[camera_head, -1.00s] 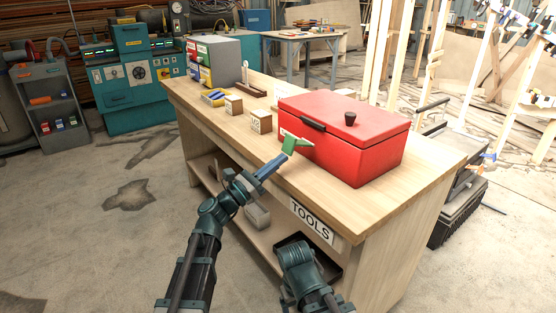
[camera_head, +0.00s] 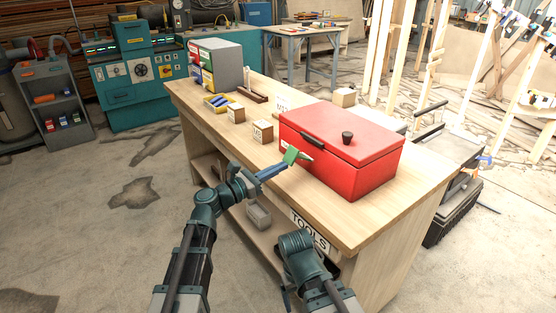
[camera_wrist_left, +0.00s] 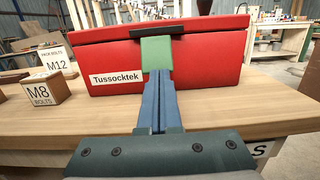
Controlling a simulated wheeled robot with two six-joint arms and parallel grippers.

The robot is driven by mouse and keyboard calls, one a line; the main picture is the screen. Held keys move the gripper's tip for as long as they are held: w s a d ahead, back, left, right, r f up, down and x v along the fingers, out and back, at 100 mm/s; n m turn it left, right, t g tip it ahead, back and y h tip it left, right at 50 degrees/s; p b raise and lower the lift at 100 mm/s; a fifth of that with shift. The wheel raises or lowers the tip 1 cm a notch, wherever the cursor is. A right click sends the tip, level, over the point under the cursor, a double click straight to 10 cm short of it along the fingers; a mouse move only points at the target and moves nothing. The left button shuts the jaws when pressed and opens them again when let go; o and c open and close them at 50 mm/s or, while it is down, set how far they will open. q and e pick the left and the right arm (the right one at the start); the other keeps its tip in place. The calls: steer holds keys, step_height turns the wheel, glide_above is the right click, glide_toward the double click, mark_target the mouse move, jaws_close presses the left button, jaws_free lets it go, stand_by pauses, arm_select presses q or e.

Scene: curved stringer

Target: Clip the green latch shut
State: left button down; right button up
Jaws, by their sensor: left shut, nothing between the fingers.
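The red toolbox (camera_head: 345,165) stands on the wooden workbench with its lid down. The green latch (camera_head: 291,156) is at the front of the toolbox. In the left wrist view the latch (camera_wrist_left: 156,53) is a green square just below the black handle. My left gripper (camera_head: 284,163) is shut and empty, its blue fingers pointing at the latch. In the left wrist view the fingertips (camera_wrist_left: 158,73) overlap the latch's lower edge; I cannot tell whether they touch it. They hide the box front behind them. My right arm shows at the bottom, but its gripper is not in view.
The workbench (camera_head: 385,215) has a lower shelf and a TOOLS sign. Small bolt boxes stand left of the toolbox, among them the M8 box (camera_wrist_left: 45,90) and the M12 box (camera_wrist_left: 57,60). A grey drawer cabinet (camera_head: 220,62) stands at the bench's far end.

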arm_select(q)
steer(key=d+r+g+y+p, duration=0.1)
steer(key=r+y+p, duration=0.1)
steer(key=p, duration=0.5)
steer(key=w+d+r+g+y+p, duration=0.1)
steer(key=r+g+y+p, duration=0.1)
steer(key=p, duration=0.5)
steer(key=w+d+r+g+y+p, duration=0.1)
steer(key=r+y+p, duration=0.1)
steer(key=r+p, duration=0.2)
steer(key=shift+w+r+g+y+p, duration=0.1)
steer(key=shift+r+g+y+p, duration=0.25)
steer(key=shift+p, duration=1.5)
steer(key=shift+a+f+b, duration=0.15)
steer(key=shift+f+b, duration=0.5)
steer(key=shift+r, duration=0.1)
steer(key=shift+r+p, duration=0.75)
steer(key=shift+p, duration=0.1)
